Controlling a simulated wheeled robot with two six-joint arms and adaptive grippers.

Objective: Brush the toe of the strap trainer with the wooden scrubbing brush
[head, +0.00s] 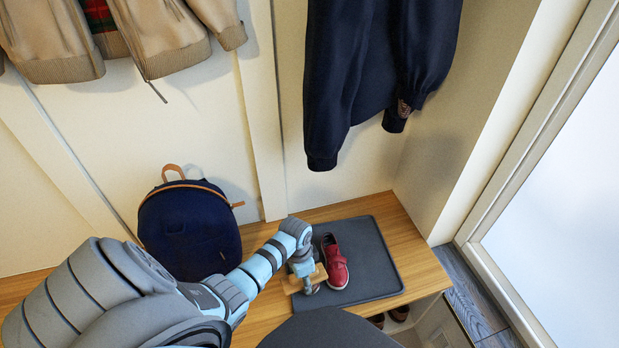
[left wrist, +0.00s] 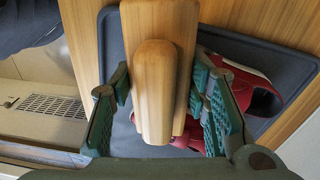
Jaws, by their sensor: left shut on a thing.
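The red strap trainer (head: 334,264) stands on a dark grey mat (head: 372,255) on the wooden bench. It also shows in the left wrist view (left wrist: 238,72), partly hidden behind my gripper's finger. My left gripper (head: 304,273) is shut on the wooden scrubbing brush (head: 293,284), just left of the trainer's near end. In the left wrist view the brush (left wrist: 156,85) lies between the two green fingers, held by its rounded raised handle. Its bristles are hidden beneath it. I cannot tell whether the brush touches the trainer. My right gripper is not in view.
A dark blue backpack (head: 187,228) leans on the wall at the left of the bench (head: 265,236). Jackets hang above, tan (head: 150,30) and navy (head: 365,70). Shoes (head: 398,313) sit in a cubby below. The mat's right part is clear.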

